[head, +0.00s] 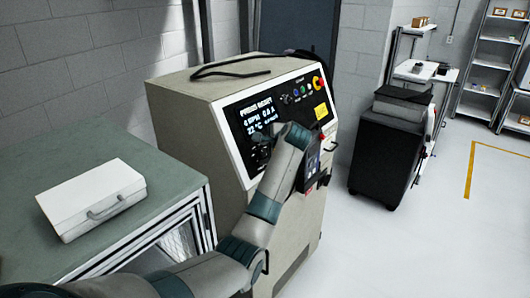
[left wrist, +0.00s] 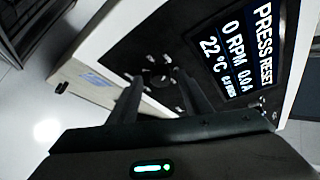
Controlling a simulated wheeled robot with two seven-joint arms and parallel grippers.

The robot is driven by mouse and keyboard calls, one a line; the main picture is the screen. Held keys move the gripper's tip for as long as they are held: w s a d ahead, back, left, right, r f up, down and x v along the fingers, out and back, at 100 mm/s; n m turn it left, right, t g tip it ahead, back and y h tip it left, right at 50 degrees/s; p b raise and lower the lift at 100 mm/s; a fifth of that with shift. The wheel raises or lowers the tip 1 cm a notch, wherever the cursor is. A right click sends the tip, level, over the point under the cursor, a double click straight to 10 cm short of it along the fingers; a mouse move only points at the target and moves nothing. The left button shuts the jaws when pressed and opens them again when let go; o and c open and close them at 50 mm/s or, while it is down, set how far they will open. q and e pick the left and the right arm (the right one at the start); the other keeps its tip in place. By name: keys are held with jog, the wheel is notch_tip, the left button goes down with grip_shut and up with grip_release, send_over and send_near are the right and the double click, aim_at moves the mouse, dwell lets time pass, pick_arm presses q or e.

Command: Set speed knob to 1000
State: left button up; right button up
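The speed knob (left wrist: 160,76) is a small dark round knob on the black panel, below the display in the machine's own layout. In the left wrist view it sits just ahead of and between my two fingertips, with a gap seen between the fingers. My left gripper (left wrist: 157,82) is open; I cannot tell whether a finger touches the knob. In the head view my left gripper (head: 264,148) is small and dark against the panel, and the knob is hard to make out there. The display (left wrist: 235,45) reads PRESS RESET, 0 RPM, 0.0 A and 22 °C. My right gripper is not in view.
The beige machine (head: 185,125) carries a row of coloured buttons and a red-yellow stop button (head: 317,83). A green-topped table (head: 150,165) with a white case (head: 92,198) stands at left. A black cabinet (head: 385,155) stands at right, with open floor beyond it.

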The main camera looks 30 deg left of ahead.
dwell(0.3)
pick_arm(q)
jog(key=shift+b+v, duration=0.5)
jog(key=shift+v, duration=0.35)
jog(key=b+v, duration=0.5)
jog(key=v, duration=1)
jog(key=shift+d+r, duration=0.25)
jog(key=shift+d, duration=0.05)
